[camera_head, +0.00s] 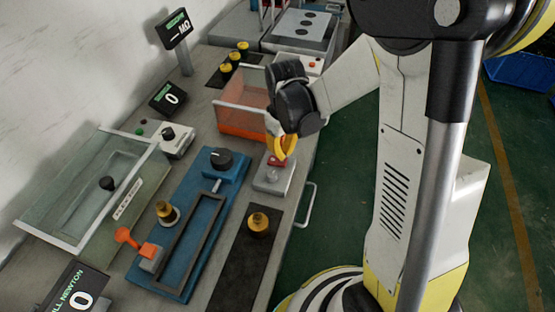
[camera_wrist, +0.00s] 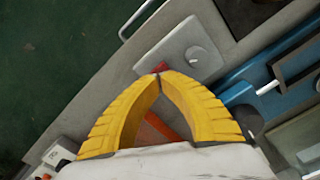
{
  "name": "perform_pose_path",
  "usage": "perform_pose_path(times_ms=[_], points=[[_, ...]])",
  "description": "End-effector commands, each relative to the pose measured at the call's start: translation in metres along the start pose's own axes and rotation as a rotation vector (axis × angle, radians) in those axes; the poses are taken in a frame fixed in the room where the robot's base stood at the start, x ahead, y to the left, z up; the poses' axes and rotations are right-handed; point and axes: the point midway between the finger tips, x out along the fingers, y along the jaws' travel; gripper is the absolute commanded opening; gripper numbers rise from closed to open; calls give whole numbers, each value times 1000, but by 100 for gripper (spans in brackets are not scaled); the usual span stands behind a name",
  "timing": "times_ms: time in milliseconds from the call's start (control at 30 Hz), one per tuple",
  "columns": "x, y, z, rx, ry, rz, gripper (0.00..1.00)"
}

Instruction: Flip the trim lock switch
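A small grey box (camera_head: 272,182) with a red part (camera_head: 275,161) on top stands near the bench's front edge; it looks like the switch, but I can read no label. In the wrist view the grey plate (camera_wrist: 180,50) shows a round pale knob (camera_wrist: 195,56) and the red part (camera_wrist: 160,67) at its near edge. My gripper (camera_head: 282,155) has yellow fingers, which also show in the wrist view (camera_wrist: 160,76). Their tips meet right at the red part and partly hide it. I cannot tell whether they touch it.
A blue fixture (camera_head: 183,225) with a black knob and orange lever lies left of the grey box. A clear-lidded orange bin (camera_head: 240,122) stands behind it. A dark mat (camera_head: 245,262) with a brass knob lies in front. A metal handle (camera_head: 308,205) juts from the bench edge.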

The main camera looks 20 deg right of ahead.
Motion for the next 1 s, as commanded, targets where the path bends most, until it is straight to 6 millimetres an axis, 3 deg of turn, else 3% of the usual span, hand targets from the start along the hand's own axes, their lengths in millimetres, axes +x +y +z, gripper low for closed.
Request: perform_pose_path(times_ms=[1000], points=[[16,0,0,0,0,0,0]])
